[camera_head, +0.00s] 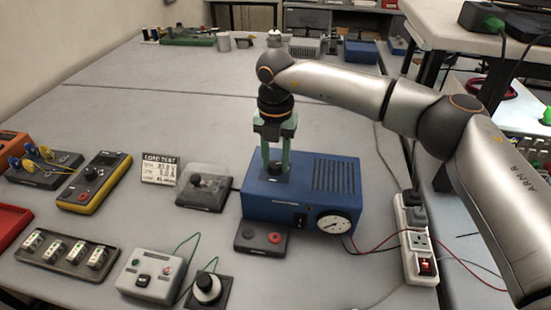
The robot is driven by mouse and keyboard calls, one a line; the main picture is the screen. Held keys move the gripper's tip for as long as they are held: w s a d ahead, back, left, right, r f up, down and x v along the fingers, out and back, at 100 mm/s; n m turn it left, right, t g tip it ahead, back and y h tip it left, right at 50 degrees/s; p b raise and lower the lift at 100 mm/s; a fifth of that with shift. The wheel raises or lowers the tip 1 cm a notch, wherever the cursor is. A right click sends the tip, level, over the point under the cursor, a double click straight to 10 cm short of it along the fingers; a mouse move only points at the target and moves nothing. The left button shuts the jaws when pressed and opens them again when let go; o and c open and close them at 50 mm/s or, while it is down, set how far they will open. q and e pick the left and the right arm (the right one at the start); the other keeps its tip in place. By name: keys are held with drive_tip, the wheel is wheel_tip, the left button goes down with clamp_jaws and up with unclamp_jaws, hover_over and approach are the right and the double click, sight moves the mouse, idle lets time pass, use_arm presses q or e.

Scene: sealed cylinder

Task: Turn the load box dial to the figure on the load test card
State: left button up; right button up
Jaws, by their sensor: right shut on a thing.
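The blue box (262,207), seemingly the load box, stands right of the middle of the table, with a slotted vent on top and a round white gauge (334,223) at its front. My right gripper (276,170) points straight down over its top left part. Its green fingers are shut on a small dark knob (273,168), apparently the dial, mostly hidden between them. The dial's setting cannot be read. The load test card (159,168) stands left of the box; its heading reads LOAD TEST, but its figures are too small to read surely. My left gripper is not in view.
A yellow meter (95,180), a socket strip (65,252) and a switch box (151,275) lie left and front. A power strip (416,240) is at right.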

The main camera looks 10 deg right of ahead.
clamp_jaws()
drive_tip(key=n+b, duration=0.1)
drive_tip(key=n, duration=0.3)
drive_tip(key=shift+n, duration=0.4)
drive_tip(key=n, duration=0.6)
drive_tip(key=shift+a+b, duration=0.1)
drive_tip(key=shift+b, duration=0.25)
drive_tip(key=n, duration=0.6)
drive_tip(key=shift+r+n, duration=0.1)
drive_tip(key=shift+n, duration=0.3)
drive_tip(key=n, duration=0.6)
drive_tip(key=shift+n, duration=0.3)
drive_tip(key=o, duration=0.8)
unclamp_jaws()
drive_tip(key=shift+c, duration=0.2)
